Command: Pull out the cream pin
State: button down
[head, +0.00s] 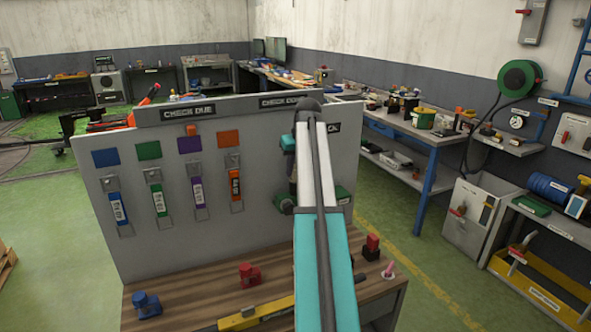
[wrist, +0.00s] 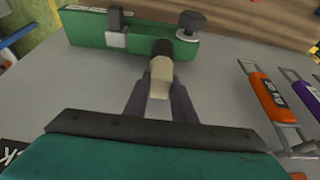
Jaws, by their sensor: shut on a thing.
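The cream pin (wrist: 160,76) is between my gripper's two dark fingers in the wrist view. My gripper (wrist: 161,96) is shut on it. The pin's far end meets a dark round part (wrist: 162,49) beside a green bar (wrist: 88,30) on the grey board. I cannot tell how deep the pin sits. In the head view my teal and white arm hides the pin and most of my gripper; a piece of the green bar (head: 341,195) shows to its right.
The grey board (head: 245,218) stands on a wooden bench (head: 205,288). An orange tag (head: 236,185) hangs left of my arm, with purple, green and blue tags further left. A blue part (head: 146,304), a red part (head: 250,274) and a yellow level (head: 258,312) lie on the bench.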

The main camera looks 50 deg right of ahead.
jog(key=shift+r+p, duration=0.4)
jog(key=shift+r, duration=0.2)
dwell(0.6)
jog(key=shift+r+p, duration=1.75)
jog(key=shift+r, duration=1.15)
jog(key=shift+r, duration=0.1)
jog(key=shift+r+p, duration=1.4)
jog(key=shift+r, duration=1.05)
